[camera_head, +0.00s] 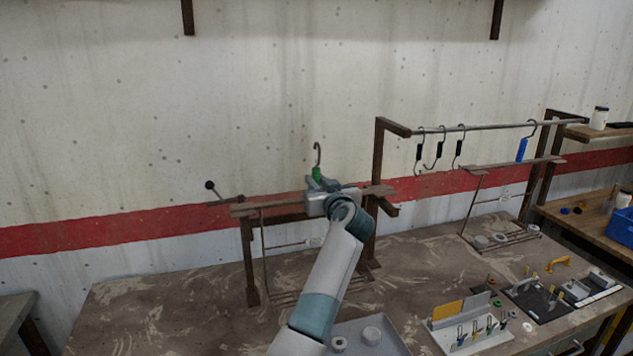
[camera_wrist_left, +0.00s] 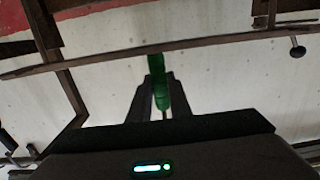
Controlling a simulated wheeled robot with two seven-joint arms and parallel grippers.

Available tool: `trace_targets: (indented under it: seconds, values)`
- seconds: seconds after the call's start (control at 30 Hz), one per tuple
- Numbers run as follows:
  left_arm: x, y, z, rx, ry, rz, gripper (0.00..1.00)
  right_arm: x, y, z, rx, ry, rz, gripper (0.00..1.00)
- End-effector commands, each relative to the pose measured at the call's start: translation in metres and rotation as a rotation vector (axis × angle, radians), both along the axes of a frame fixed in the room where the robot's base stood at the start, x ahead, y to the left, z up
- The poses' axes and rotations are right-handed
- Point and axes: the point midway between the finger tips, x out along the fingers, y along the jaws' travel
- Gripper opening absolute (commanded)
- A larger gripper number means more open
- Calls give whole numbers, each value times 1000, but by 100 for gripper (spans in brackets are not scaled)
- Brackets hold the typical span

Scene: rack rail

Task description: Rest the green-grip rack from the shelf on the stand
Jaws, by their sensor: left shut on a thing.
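The green-grip rack has a hook on top, a green grip (camera_head: 317,174), a long brown crossbar (camera_head: 270,204) and a thin wire frame hanging below to a low wire shelf. My left gripper (camera_head: 322,187) is shut on the green grip, which also shows between the fingers in the left wrist view (camera_wrist_left: 161,85). The rack hangs roughly upright at the dark brown stand (camera_head: 249,265), whose posts rise on both sides of the frame. My gripper and arm hide part of the crossbar and stand. I cannot tell whether the crossbar touches the stand. My right gripper is not in view.
At right, a rail (camera_head: 490,126) carries black-grip hooks and a rack with a blue grip (camera_head: 521,150). A grey tray (camera_head: 372,335), a white tool holder (camera_head: 468,335) and a black tool board (camera_head: 540,303) lie on the table's front right. The table's left part is clear.

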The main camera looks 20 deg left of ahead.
Motion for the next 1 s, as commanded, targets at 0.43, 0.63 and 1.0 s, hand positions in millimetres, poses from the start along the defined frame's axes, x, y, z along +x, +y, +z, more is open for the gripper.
trace_targets:
  seconds: [0.43,0.63,1.0]
  values:
    - [0,0,-10,2,-3,-1,0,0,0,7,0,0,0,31]
    - [0,0,-11,2,-3,-1,0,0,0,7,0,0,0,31]
    - [0,0,-11,2,-3,-1,0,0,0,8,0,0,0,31]
